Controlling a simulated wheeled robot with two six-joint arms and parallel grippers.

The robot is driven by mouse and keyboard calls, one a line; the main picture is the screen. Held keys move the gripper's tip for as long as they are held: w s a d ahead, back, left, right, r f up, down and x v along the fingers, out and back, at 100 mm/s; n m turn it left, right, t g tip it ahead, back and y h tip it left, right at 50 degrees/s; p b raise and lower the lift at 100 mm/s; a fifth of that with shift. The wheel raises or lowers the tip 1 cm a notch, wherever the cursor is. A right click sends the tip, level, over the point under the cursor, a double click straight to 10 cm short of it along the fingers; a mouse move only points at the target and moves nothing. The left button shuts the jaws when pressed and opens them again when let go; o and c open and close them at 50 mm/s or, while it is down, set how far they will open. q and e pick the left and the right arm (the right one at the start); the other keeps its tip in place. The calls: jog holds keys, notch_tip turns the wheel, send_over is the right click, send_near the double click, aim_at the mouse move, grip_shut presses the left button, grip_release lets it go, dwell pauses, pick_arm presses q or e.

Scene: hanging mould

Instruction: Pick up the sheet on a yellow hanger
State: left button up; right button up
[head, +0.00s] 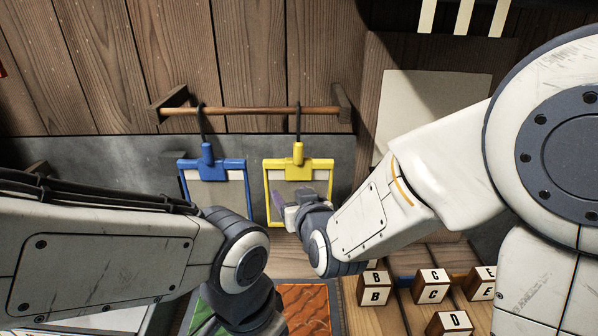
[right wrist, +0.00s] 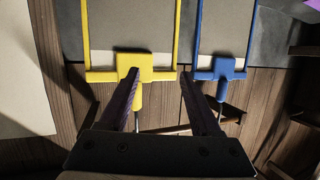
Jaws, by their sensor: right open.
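The yellow hanger (head: 298,161) hangs by a dark hook from a wooden rod and frames a pale sheet (head: 291,178). My right gripper (head: 283,197) is in front of the sheet's lower part, hiding some of it. In the right wrist view the yellow hanger (right wrist: 133,66) appears upside down. My open right gripper (right wrist: 159,76) has its left finger overlapping the yellow block and its right finger between the yellow and blue hangers. Nothing is held; contact cannot be told. My left arm reaches in at lower left, its fingers outside the picture.
A blue hanger (head: 207,162) with another sheet hangs left of the yellow one, also in the right wrist view (right wrist: 222,69). The wooden rod (head: 250,111) runs along the plank wall. Several lettered blocks (head: 432,285) stand at lower right. A coloured picture (head: 305,306) lies below.

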aim_at(302, 151)
jog(key=w+r+t+p, duration=0.1)
jog(key=w, duration=0.1)
jog(key=w+d+r+t+h+p, duration=0.1)
jog(key=w+r, duration=0.1)
jog(key=w, duration=0.1)
jog(key=w+d+r+m+t+p, duration=0.1)
jog(key=w+r+t, duration=0.1)
jog(key=w, duration=0.1)
jog(key=shift+w+d+r+h, duration=0.15)
jog(key=shift+w+r+h, duration=0.1)
jog(key=shift+h, duration=0.15)
jog(key=w+p, duration=0.1)
jog(key=w, duration=0.1)
jog(key=w+a+p, duration=0.1)
jog(key=shift+w+a+p, duration=0.2)
jog(key=shift+w+p, duration=0.15)
jog(key=shift+w+f, duration=0.15)
jog(key=shift+w, duration=0.4)
grip_shut()
jog(key=shift+a, duration=0.1)
